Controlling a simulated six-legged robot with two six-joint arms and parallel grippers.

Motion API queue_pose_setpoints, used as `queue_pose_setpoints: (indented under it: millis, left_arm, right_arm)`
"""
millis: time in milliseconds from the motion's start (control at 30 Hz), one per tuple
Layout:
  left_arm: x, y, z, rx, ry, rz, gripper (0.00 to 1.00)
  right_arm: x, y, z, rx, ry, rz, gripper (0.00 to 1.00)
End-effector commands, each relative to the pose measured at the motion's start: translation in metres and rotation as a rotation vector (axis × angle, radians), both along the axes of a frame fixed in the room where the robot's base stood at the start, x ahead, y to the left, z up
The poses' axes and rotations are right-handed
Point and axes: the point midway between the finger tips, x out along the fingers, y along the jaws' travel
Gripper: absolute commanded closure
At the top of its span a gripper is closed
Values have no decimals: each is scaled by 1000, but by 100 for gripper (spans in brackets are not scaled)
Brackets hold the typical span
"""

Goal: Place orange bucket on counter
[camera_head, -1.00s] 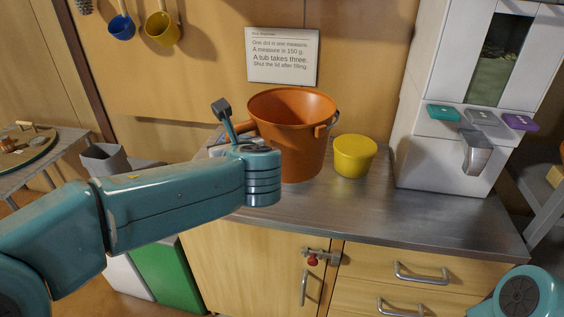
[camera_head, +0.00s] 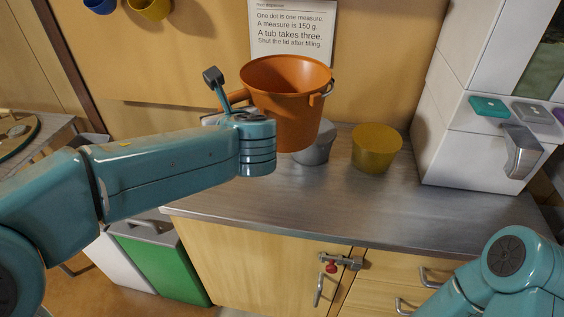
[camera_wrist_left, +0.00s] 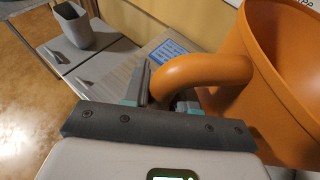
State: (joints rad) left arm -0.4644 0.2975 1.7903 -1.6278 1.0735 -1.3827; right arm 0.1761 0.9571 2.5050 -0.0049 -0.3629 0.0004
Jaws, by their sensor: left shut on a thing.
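The orange bucket (camera_head: 287,100) is upright over the counter (camera_head: 270,205), its base seeming to be just above the surface; exact clearance cannot be told. In the left wrist view the bucket (camera_wrist_left: 290,70) fills the right side, with its curved side handle (camera_wrist_left: 205,70) running between my fingers. My left gripper (camera_head: 236,108) is shut on that handle, at the bucket's left; it also shows in the left wrist view (camera_wrist_left: 165,92). My right arm shows at the lower right, but its gripper is outside the view.
A yellow tub (camera_head: 377,150) stands on the counter right of the bucket. A grey container (camera_head: 318,147) is partly hidden behind the bucket's base. A white dispenser (camera_head: 450,150) stands at the right. The counter's front part is clear.

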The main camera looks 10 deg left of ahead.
Motion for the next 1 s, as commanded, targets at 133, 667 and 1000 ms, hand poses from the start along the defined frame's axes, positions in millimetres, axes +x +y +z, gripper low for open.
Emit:
queue_pose_setpoints:
  millis: [133,667,1000]
  left_arm:
    - [-4,-2,-38,3,7,-1,100]
    - [-4,-1,-153,0,0,1,100]
    - [-2,1,-196,-1,-1,-1,100]
  right_arm:
    - [0,0,-10,0,0,0,57]
    - [0,0,-27,0,0,0,57]
    - [0,0,-32,0,0,0,57]
